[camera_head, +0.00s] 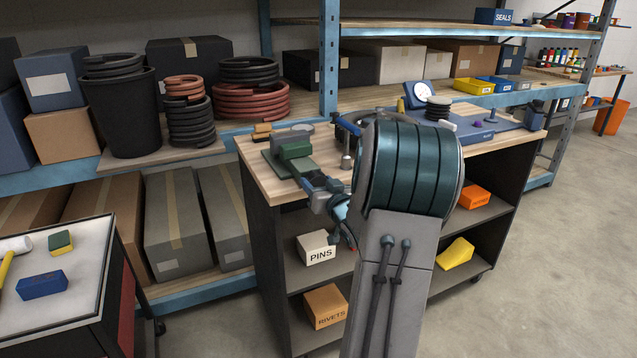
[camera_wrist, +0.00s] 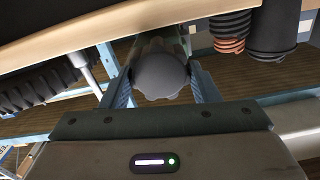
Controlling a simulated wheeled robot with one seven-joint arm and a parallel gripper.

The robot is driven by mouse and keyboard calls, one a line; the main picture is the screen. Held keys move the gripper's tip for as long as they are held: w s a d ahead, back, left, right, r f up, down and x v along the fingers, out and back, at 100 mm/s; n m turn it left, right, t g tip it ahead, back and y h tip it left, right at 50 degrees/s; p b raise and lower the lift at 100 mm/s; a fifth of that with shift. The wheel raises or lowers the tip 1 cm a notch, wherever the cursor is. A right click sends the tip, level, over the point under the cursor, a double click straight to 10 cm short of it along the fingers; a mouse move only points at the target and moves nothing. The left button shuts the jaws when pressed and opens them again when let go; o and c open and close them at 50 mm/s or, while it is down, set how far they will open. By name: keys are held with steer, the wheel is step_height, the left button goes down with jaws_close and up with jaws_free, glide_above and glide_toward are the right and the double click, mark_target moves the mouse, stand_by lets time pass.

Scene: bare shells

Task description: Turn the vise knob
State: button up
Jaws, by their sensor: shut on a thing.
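The green vise (camera_head: 293,150) is mounted at the left front corner of the wooden bench top. In the wrist view, the grey, lobed vise knob (camera_wrist: 159,76) sits between the two blue-lined fingers of my gripper (camera_wrist: 163,90). The fingers are shut on its sides. In the head view my gripper (camera_head: 322,190) is at the bench's front edge, just below and right of the vise. The knob is not clearly visible there. My arm hides part of the bench behind it.
The workbench (camera_head: 255,165) has open shelves below with a PINS box (camera_head: 317,247), a RIVETS box (camera_head: 325,306) and a yellow wedge (camera_head: 456,253). Shelving with boxes and coiled hoses stands behind. A cart (camera_head: 75,290) is at left front. Floor is clear at right.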

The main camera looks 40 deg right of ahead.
steer(key=m+p, duration=0.2)
steer(key=m, duration=0.2)
steer(key=m+p, duration=0.2)
steer(key=m, duration=0.3)
steer(key=shift+d, duration=0.15)
steer(key=m+p, duration=0.3)
steer(key=m, duration=0.1)
steer(key=shift+f+m, duration=0.1)
steer(key=shift+m, duration=0.2)
steer(key=shift+f+m+p, duration=0.2)
steer(key=shift+m+p, duration=1)
steer(key=shift+m, duration=1)
steer(key=o, duration=1)
